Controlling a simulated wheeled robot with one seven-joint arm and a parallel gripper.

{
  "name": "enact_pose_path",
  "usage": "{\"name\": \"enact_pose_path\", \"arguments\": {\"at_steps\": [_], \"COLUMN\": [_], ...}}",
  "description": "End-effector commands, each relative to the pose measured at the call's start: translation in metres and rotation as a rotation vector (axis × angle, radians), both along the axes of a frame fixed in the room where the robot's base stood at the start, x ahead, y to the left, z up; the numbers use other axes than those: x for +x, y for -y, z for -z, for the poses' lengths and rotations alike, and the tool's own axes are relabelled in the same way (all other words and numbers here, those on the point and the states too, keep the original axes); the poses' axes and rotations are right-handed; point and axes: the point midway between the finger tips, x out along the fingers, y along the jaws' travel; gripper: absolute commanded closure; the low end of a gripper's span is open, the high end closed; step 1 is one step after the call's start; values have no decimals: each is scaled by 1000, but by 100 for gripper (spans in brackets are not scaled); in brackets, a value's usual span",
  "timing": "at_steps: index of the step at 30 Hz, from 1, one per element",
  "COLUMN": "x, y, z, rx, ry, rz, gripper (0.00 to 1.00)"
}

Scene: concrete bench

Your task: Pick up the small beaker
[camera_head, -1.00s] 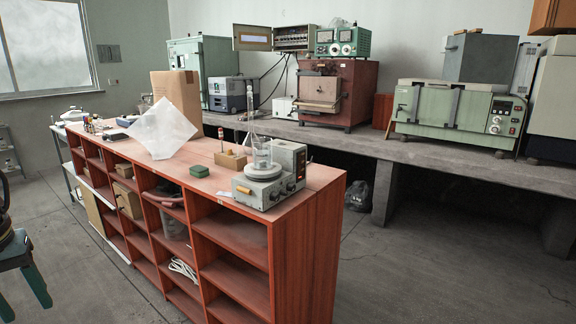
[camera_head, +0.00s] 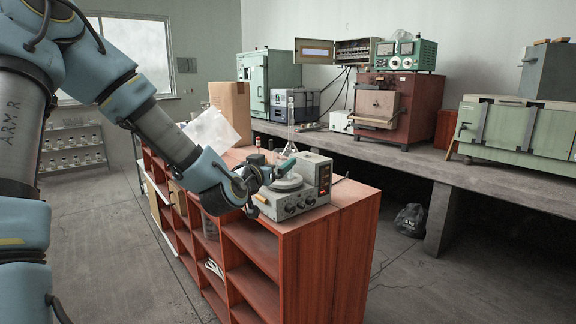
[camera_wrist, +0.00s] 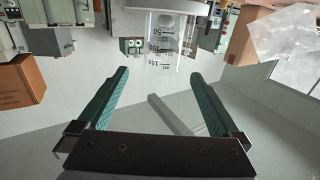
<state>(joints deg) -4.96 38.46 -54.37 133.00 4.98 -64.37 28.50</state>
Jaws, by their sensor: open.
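The small beaker (camera_wrist: 166,45) is clear glass with printed volume marks. It appears upside down in the wrist view, standing on the round plate of the hotplate stirrer (camera_wrist: 168,5). My gripper (camera_wrist: 157,80) is open and empty, its two teal fingers spread apart with the beaker just beyond the gap between their tips. In the head view my gripper (camera_head: 286,166) is low beside the hotplate stirrer (camera_head: 300,203). The beaker is hard to make out there, largely hidden by my gripper and wrist.
The stirrer sits at the near end of the red shelf unit (camera_head: 340,225). A tall glass flask (camera_head: 291,112), a translucent sheet (camera_head: 212,130) and a cardboard box (camera_head: 230,108) stand behind. A concrete bench (camera_head: 400,154) with equipment runs along the wall.

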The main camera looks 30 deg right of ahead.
Motion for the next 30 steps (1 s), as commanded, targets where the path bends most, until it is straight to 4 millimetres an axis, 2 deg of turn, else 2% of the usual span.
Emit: {"name": "enact_pose_path", "arguments": {"at_steps": [3, 9, 17, 26, 30], "x": [10, 30, 42, 67, 73], "y": [12, 34, 46, 73, 78], "z": [-6, -5, -4, -2, 0], "rx": [-19, -15, -13, -14, -12], "ry": [7, 7, 6, 6, 7], "rz": [-3, -3, -3, -2, -3], "gripper": [0, 0, 0, 0, 0]}}
